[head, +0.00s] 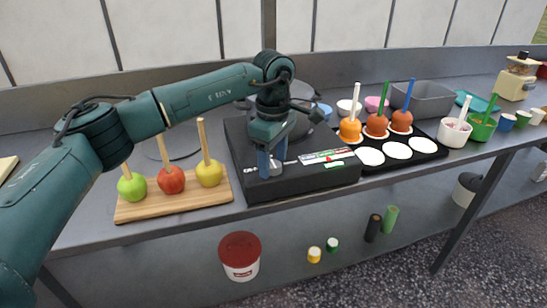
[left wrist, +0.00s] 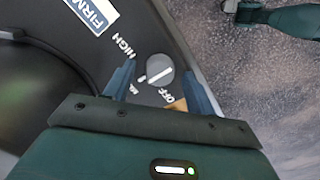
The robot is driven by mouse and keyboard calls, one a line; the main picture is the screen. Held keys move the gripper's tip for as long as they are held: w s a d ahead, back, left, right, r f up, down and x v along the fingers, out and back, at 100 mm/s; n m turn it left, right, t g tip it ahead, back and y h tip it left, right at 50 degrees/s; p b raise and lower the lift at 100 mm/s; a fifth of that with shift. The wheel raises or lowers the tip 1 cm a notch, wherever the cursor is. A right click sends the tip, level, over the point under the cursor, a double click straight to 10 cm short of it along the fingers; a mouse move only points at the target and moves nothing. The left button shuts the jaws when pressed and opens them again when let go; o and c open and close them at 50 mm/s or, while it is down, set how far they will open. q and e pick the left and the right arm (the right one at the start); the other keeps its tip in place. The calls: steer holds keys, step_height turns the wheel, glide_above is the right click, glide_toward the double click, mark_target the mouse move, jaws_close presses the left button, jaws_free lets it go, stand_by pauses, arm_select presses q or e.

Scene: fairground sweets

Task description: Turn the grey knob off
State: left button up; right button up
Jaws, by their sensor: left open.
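The grey knob (left wrist: 159,71) is on the front panel of a black cooker (head: 310,180). In the left wrist view it is round with a pale line across its face. HIGH and OFF are printed beside it, with another label partly hidden by a finger. The line slants between the fingers and does not point at OFF, as far as I can tell. My left gripper (head: 272,168) is open and points down at the panel, one finger on each side of the knob. I cannot tell whether the fingers touch it.
Left of the cooker, a wooden board (head: 190,206) holds three apples on sticks. To the right, a black tray (head: 437,150) holds orange and brown dipped apples. A pan, partly hidden by my arm, sits on the cooker. A red-lidded tub (head: 240,258) stands below.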

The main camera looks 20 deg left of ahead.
arm_select(q)
steer(key=shift+f, duration=0.1)
steer(key=shift+c, duration=0.3)
steer(key=c, duration=0.9)
steer(key=n, duration=0.6)
steer(key=shift+n+p, duration=0.35)
steer(key=shift+n, duration=0.05)
steer(key=n, duration=0.3)
steer(key=shift+n, duration=2.2)
